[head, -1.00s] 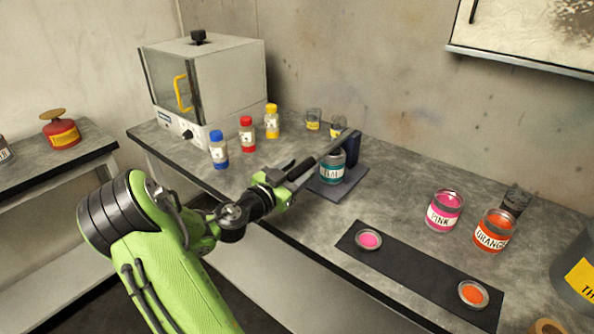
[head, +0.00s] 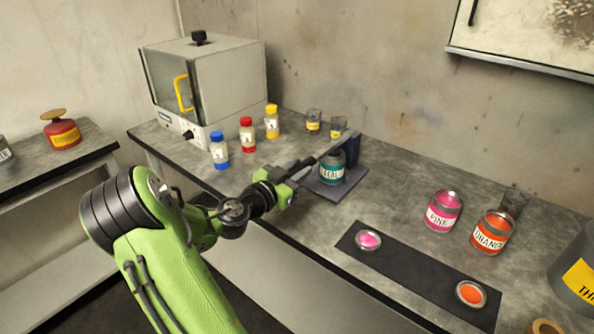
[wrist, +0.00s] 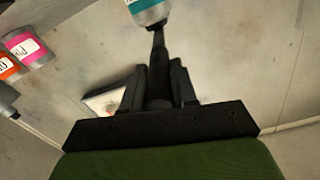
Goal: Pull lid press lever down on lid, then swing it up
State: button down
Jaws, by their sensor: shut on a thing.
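The lid press lever (head: 326,148) is a long bar that slopes up from my gripper to the dark press post (head: 353,150) at the back. My gripper (head: 287,181) is shut on the lever's near end, left of the teal can. In the wrist view the dark lever handle (wrist: 158,72) runs between my two fingers. The teal can (head: 332,170) stands upright on the dark press base (head: 320,191), beneath the lever. The can also shows at the top of the wrist view (wrist: 148,14). The lever hides the can's top, so I cannot tell whether it touches the lid.
Blue (head: 219,152), red (head: 248,136) and yellow (head: 272,122) capped bottles stand left of the press. Open pink (head: 443,214) and orange (head: 491,234) cans stand right, behind a dark mat (head: 412,275) with two lids. Bench between press and mat is clear.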

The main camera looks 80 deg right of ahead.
jog(key=shift+d+r+t+y+p, duration=0.1)
jog(key=shift+r+t+y+p, duration=0.4)
jog(key=shift+r+p, duration=1.15)
jog(key=shift+f, duration=0.15)
jog(key=c, duration=0.9)
grip_release()
jog(key=v, duration=1.5)
jog(key=shift+w+a, duration=0.25)
jog(key=shift+w, duration=0.1)
